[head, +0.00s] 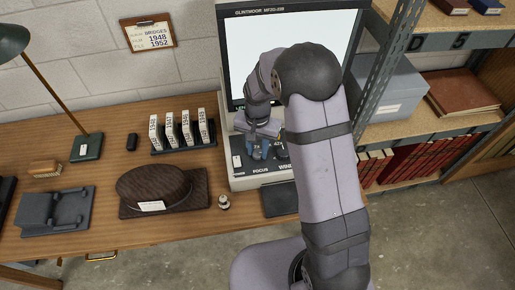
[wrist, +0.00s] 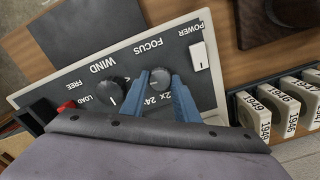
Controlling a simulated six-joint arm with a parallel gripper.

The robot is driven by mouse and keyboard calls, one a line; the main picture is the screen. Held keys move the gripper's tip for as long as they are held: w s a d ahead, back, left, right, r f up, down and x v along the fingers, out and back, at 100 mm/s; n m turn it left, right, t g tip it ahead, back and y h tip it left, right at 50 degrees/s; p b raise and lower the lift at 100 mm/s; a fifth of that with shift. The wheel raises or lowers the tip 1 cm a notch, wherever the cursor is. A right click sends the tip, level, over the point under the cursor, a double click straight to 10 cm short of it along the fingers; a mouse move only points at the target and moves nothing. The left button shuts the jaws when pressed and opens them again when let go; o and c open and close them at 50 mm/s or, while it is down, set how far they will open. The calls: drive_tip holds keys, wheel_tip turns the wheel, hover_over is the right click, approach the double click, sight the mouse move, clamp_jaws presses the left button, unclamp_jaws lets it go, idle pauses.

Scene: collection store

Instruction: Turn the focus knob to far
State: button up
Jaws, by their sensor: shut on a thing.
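The microfilm reader's control panel (wrist: 215,85) appears upside down in the wrist view. The dark, round focus knob (wrist: 160,77) sits beside the printed word FOCUS. My gripper (wrist: 161,82) has its two blue fingers on either side of this knob and is shut on it. In the head view my gripper (head: 260,150) is down at the panel, below the reader's screen (head: 285,50), and the knob is hidden there. I cannot make out a far mark or the knob's pointer.
The wind knob (wrist: 113,92) stands close beside my fingers, with a red control (wrist: 67,106) beyond it. A white power switch (wrist: 199,56) is on the other side.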

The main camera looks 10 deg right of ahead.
sight(257, 152)
drive_tip(key=shift+w, duration=0.1)
drive_tip(key=o, duration=1.1)
drive_tip(key=shift+c, duration=0.2)
drive_tip(key=shift+r, duration=0.1)
drive_tip(key=shift+r+b, duration=0.9)
drive_tip(key=shift+r, duration=2.7)
